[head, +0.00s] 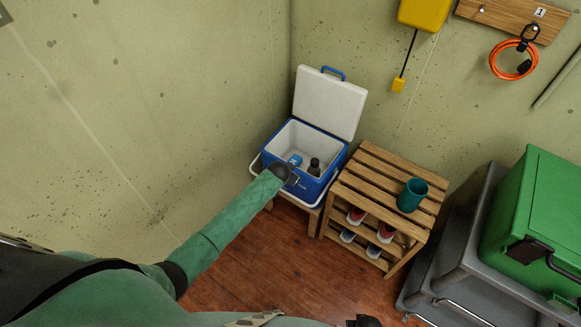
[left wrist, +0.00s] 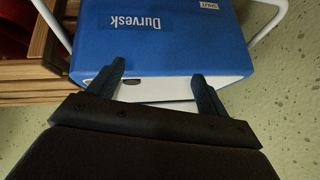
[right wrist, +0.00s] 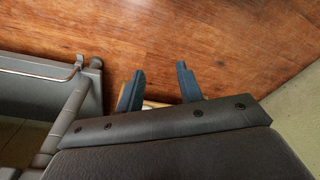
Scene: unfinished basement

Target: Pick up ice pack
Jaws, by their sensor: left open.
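The open blue and white cooler (head: 325,183) stands in the corner on a low wooden stand. Inside it are a small blue item (head: 295,160), too small to identify surely as the ice pack, and a dark bottle (head: 314,167). My left gripper (head: 288,174) is at the cooler's front left rim, in front of part of the interior. In the left wrist view, my left gripper (left wrist: 160,70) is open and empty, its fingers over the cooler's labelled blue front (left wrist: 195,50). My right gripper (right wrist: 160,68) is open and empty above the wooden floor.
The cooler's lid (head: 328,103) is raised at the back. A slatted wooden rack (head: 362,187) stands close on the right, with a teal cup (head: 411,195) on top and red and white items below. A grey cart (head: 455,255) carries a green case (head: 535,220). Floor in front is clear.

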